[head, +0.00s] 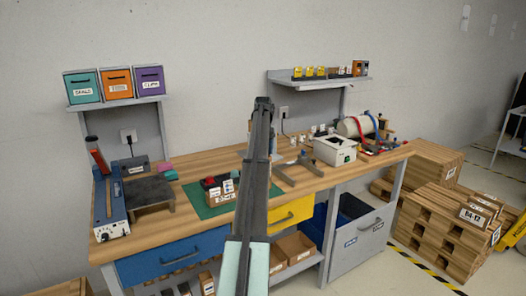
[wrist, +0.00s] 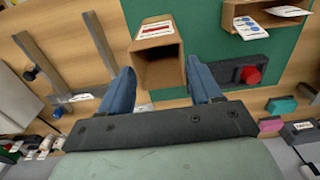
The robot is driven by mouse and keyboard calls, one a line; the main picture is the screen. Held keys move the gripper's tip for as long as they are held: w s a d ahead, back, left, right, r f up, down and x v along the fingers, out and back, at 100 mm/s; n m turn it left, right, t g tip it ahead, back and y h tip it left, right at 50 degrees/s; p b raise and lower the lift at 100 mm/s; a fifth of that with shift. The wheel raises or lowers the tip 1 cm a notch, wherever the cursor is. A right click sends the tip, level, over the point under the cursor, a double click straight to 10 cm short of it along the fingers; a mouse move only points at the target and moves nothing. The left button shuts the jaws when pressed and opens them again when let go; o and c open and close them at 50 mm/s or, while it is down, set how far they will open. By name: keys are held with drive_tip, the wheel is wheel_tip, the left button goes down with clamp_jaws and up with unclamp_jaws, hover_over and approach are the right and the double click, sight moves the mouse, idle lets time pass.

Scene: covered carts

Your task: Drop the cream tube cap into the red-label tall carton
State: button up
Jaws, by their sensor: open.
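The red-label tall carton (wrist: 145,38) is a brown open-topped box with a white and red label, standing at the edge of the green mat in the wrist view. Its dark mouth faces my camera, and I see nothing distinct inside. My gripper (wrist: 160,68) is open, with one blue finger on each side of the carton's mouth. I cannot tell whether the fingers touch it. I cannot make out the cream tube cap in either view. In the head view my arm hides the gripper and most of the area around it.
The green mat (head: 192,198) bears a small box with cards (head: 223,193) and a dark device with a red button (wrist: 250,75). Grey bracket-like bars (wrist: 55,70) lie left in the wrist view. A white box (head: 334,150) stands at the bench's right. A shelf (head: 320,78) hangs behind.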

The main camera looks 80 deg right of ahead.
wheel_tip(320, 180, up, 14)
idle(0.6)
drive_tip(key=shift+f, duration=0.1)
idle(0.4)
